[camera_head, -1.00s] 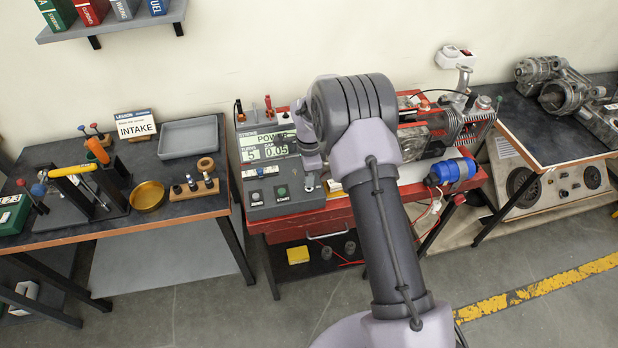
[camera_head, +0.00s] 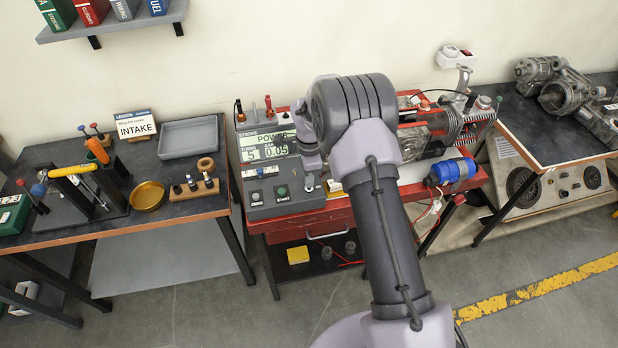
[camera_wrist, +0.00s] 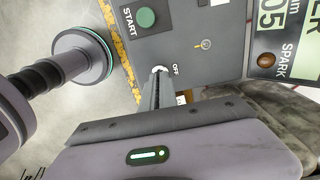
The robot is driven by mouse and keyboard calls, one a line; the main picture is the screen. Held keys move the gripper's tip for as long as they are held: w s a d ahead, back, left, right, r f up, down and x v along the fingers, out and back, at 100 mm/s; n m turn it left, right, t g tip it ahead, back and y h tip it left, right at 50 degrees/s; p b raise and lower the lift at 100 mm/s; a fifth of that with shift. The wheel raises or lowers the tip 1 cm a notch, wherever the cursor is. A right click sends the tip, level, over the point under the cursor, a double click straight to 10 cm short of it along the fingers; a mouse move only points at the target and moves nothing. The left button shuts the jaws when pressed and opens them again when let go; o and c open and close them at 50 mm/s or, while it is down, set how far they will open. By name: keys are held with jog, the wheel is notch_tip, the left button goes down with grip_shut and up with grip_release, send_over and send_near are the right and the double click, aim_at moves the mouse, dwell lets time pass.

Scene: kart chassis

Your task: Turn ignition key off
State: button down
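The grey control panel (camera_head: 268,195) with a lit POWER display (camera_head: 266,145) stands left of my arm in the head view. My gripper (camera_wrist: 158,76) points down at the panel in the wrist view, its fingers close together at a pale round collar (camera_wrist: 160,69) beside the OFF label (camera_wrist: 175,69). The fingers appear shut on the ignition key, which they largely hide, so its angle cannot be read. In the head view my gripper (camera_head: 310,183) is over the panel's right edge, partly hidden by my wrist.
A green START button (camera_wrist: 146,17) and a small gold-coloured fitting (camera_wrist: 204,44) lie near the fingers. A red cart (camera_head: 330,222) carries the panel and an engine with a blue cylinder (camera_head: 451,171). A tool bench (camera_head: 110,228) stands at left.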

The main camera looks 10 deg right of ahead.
jog(key=shift+n, duration=0.3)
jog(key=n, duration=0.3)
jog(key=shift+n+b, duration=0.3)
jog(key=shift+n, duration=0.1)
jog(key=n, duration=0.5)
jog(key=shift+w+n, duration=0.1)
jog(key=shift+n, duration=0.2)
jog(key=n, duration=0.4)
jog(key=shift+r, duration=0.1)
jog(key=shift+n+p, duration=0.45)
jog(key=shift+n, duration=1.55)
jog(key=c, duration=2.1)
grip_release()
jog(key=o, duration=0.5)
jog(key=shift+c, duration=0.2)
